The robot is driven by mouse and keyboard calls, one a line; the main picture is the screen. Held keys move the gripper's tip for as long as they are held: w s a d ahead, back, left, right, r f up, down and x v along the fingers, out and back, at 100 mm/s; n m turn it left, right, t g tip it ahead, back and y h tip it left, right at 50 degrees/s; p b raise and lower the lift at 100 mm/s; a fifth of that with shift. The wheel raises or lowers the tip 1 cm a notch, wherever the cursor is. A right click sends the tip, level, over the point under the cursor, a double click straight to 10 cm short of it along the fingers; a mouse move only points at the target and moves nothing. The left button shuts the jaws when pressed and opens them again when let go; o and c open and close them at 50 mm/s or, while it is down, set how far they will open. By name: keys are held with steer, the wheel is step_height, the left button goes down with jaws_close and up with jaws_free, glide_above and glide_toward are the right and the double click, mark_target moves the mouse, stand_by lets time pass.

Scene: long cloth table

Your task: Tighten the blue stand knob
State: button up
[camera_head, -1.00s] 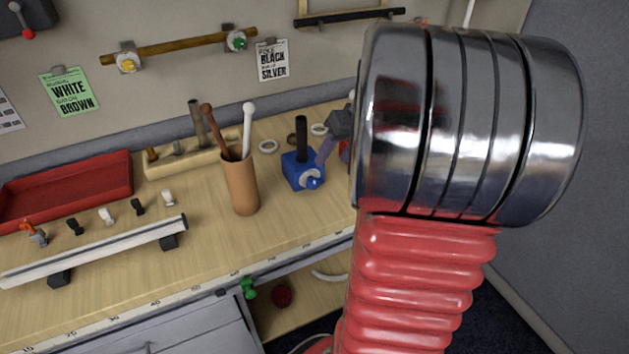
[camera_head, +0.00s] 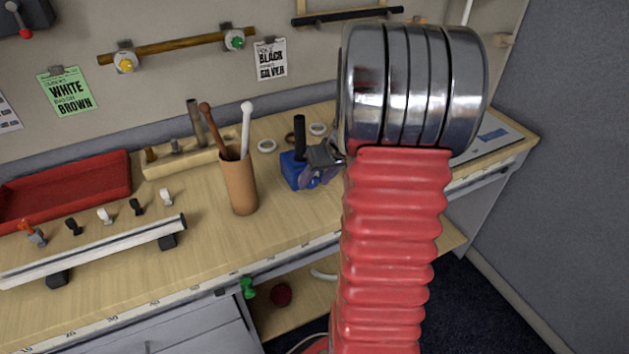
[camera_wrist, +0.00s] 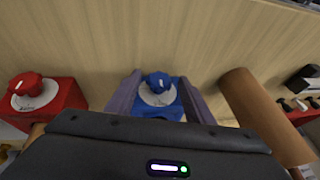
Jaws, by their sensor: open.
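The blue stand (camera_head: 293,169) stands on the wooden table with a dark upright rod in it. Its blue knob (camera_wrist: 158,82) sits on a pale round dial (camera_wrist: 157,96) in the wrist view. My gripper (camera_wrist: 160,84) is open, with one finger on each side of the knob and gaps on both sides. In the head view my gripper (camera_head: 318,165) is right beside the stand's front and partly covers the knob. I cannot tell whether the fingers reach as deep as the knob.
A red stand with a red knob (camera_wrist: 27,83) is at the left in the wrist view. A brown cup (camera_head: 240,184) with two sticks stands beside the blue stand. A red tray (camera_head: 68,186) and a pale rail (camera_head: 100,252) lie farther left.

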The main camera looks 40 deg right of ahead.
steer(key=shift+w+f, duration=0.15)
steer(key=shift+f, duration=0.25)
steer(key=c, duration=1)
steer(key=shift+c, duration=0.2)
steer(key=shift+d+y, duration=0.1)
steer(key=shift+y, duration=0.2)
steer(key=y, duration=0.1)
steer(key=t+y, duration=0.1)
steer(key=y, duration=0.1)
steer(key=d+m+y, duration=0.1)
steer(key=shift+f+t+y, duration=0.25)
steer(key=shift+t+y, duration=0.05)
steer(key=shift+t, duration=0.1)
steer(key=t+y, duration=0.1)
steer(key=m+y, duration=0.1)
steer(key=y, duration=0.1)
steer(key=f+t+y, duration=0.1)
steer(key=y, duration=0.1)
steer(key=shift+s+d+m+t, duration=0.2)
steer(key=shift+s+m+t, duration=0.1)
steer(key=shift+m, duration=0.1)
